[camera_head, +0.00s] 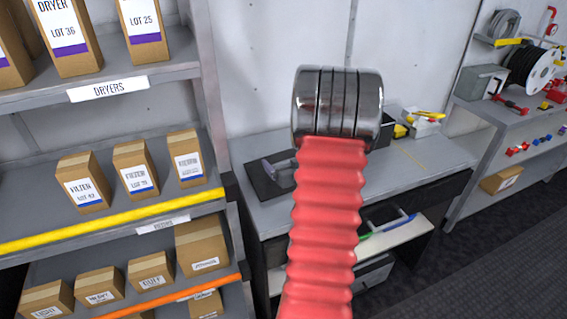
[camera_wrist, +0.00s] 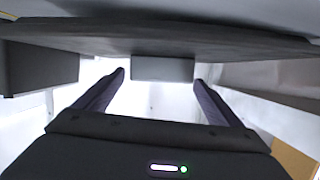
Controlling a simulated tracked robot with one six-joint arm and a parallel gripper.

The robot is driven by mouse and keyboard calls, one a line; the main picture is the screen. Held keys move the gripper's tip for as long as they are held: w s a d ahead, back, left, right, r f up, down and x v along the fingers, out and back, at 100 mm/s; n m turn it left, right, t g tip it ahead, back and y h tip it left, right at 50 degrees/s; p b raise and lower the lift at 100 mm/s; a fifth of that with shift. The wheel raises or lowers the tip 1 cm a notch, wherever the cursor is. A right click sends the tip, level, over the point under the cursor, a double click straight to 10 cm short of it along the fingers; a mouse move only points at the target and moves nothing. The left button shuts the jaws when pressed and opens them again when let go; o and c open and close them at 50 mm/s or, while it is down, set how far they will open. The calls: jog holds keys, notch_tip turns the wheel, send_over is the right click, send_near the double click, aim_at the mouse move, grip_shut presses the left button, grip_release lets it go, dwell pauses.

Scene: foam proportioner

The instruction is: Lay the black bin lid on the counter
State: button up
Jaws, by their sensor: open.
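A flat black panel with a raised grey piece, which looks like the black bin lid (camera_head: 257,184), lies on the grey counter (camera_head: 405,175) left of my arm in the head view. The block shows between the fingertips; I cannot tell whether anything touches.
Shelves at the left hold filter boxes (camera_head: 136,168) and other cartons. A white box with yellow items (camera_head: 422,122) stands at the counter's back right. A rack with a cable reel (camera_head: 530,68) is at the far right. Open floor (camera_head: 500,250) lies at the lower right.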

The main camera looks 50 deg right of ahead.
jog(key=v, duration=1.2)
jog(key=shift+s, duration=0.15)
dwell(0.7)
